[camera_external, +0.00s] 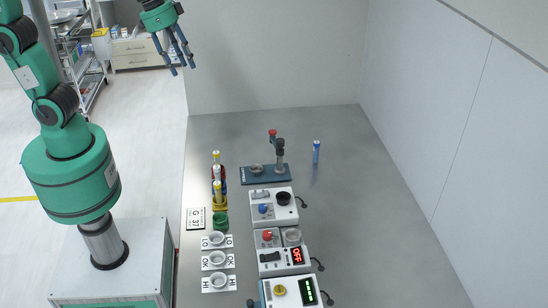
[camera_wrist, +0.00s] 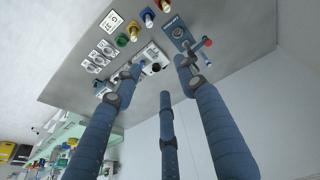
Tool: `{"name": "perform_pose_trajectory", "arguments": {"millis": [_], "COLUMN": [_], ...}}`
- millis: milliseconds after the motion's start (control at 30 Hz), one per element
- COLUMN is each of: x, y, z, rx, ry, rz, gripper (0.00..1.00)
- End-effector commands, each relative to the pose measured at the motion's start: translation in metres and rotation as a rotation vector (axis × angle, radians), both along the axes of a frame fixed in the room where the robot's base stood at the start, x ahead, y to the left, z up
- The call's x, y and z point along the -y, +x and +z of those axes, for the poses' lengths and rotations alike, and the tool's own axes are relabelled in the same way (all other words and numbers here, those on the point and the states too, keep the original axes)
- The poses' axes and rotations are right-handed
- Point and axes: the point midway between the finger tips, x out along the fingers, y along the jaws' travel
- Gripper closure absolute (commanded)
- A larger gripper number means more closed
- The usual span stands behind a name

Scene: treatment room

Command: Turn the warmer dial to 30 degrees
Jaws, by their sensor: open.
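Several small white devices with dials stand in a column on the grey table. The front one has a yellow dial (camera_external: 279,290) and a green-lit display (camera_external: 308,291). The middle one has a red knob (camera_external: 267,236) and a display (camera_external: 297,255) that seems to read OFF. The rear one has a blue knob (camera_external: 263,208) and a dark round well (camera_external: 283,198). I cannot tell for sure which is the warmer. My gripper (camera_external: 174,54) is open and empty, high at the upper left, far from the devices. In the wrist view its spread fingers (camera_wrist: 160,82) partly hide the devices.
White plates with round cups (camera_external: 216,238) stand left of the devices, behind them a green pot (camera_external: 221,222) and several capped tubes (camera_external: 217,172). A blue stand (camera_external: 266,174) and a blue tube (camera_external: 316,152) are farther back. The table's right side is clear.

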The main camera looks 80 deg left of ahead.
Motion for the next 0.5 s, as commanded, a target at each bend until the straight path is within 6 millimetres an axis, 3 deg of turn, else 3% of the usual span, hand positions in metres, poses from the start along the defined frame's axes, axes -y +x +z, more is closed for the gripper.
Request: {"name": "perform_pose_trajectory", "arguments": {"millis": [500], "x": [0.096], "y": [0.105], "z": [-0.057], "rx": [-0.116], "ry": [-0.016], "rz": [0.025], "gripper": [0.59]}}
